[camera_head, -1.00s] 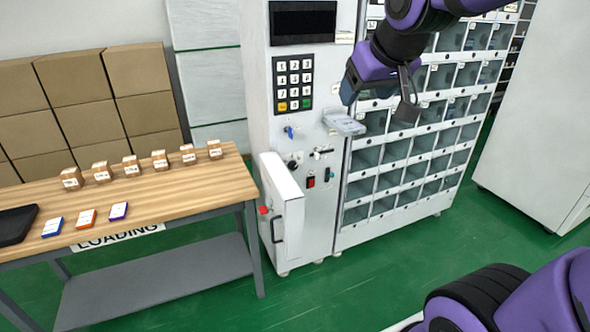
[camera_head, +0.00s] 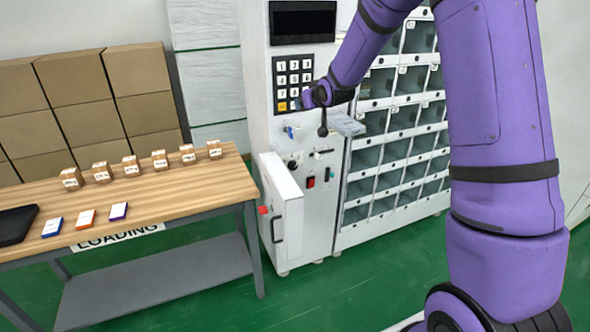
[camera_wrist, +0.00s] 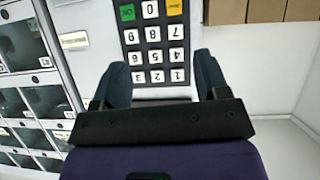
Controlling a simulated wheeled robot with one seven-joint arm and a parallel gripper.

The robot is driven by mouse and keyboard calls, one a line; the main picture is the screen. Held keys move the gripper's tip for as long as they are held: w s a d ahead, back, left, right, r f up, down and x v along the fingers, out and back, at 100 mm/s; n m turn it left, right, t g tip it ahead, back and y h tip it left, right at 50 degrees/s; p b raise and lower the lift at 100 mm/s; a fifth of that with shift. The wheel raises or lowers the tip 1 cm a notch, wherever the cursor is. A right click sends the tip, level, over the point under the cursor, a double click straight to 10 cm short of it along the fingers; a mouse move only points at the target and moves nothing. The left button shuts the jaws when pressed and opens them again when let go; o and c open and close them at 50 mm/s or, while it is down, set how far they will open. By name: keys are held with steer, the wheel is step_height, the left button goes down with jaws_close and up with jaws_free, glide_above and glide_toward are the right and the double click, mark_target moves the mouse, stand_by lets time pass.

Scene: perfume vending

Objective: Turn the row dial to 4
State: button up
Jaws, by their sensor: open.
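A black round knob (camera_head: 294,164), which looks like the row dial, sits on the white machine's front panel below the keypad. Its markings are too small to read, and I cannot tell its setting. My gripper (camera_head: 304,98) is up at the keypad's lower right, above the knob and apart from it. In the wrist view my gripper (camera_wrist: 161,66) is open, its two dark fingers apart with nothing held. The keypad (camera_wrist: 155,42) shows upside down between and beyond the fingers. The knob is not visible in the wrist view.
Near the knob are a blue key-like part (camera_head: 288,131), a red button (camera_head: 311,182) and a protruding grey tray (camera_head: 346,125). An open white door (camera_head: 282,205) juts out below. Glass-fronted compartments (camera_head: 380,155) stand right. A loading table (camera_head: 190,190) holds several small boxes.

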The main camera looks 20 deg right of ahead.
mark_target(294, 167)
steer(key=w+d+f+t+y, duration=0.1)
steer(key=w+f, duration=0.3)
steer(key=f, duration=0.5)
steer(key=w+d+f+t, duration=0.1)
steer(key=w+f+t, duration=0.1)
steer(key=w+f, duration=0.45)
step_height(294, 167, down, 20)
steer(key=s+d+t+y, duration=0.1)
steer(key=s+t+y, duration=0.1)
steer(key=s, duration=0.1)
steer(key=w, duration=0.7)
steer(key=w+a, duration=0.1)
steer(key=w, duration=0.2)
steer(key=shift+w, duration=0.2)
steer(key=shift+c, duration=0.2)
steer(key=c, duration=0.9)
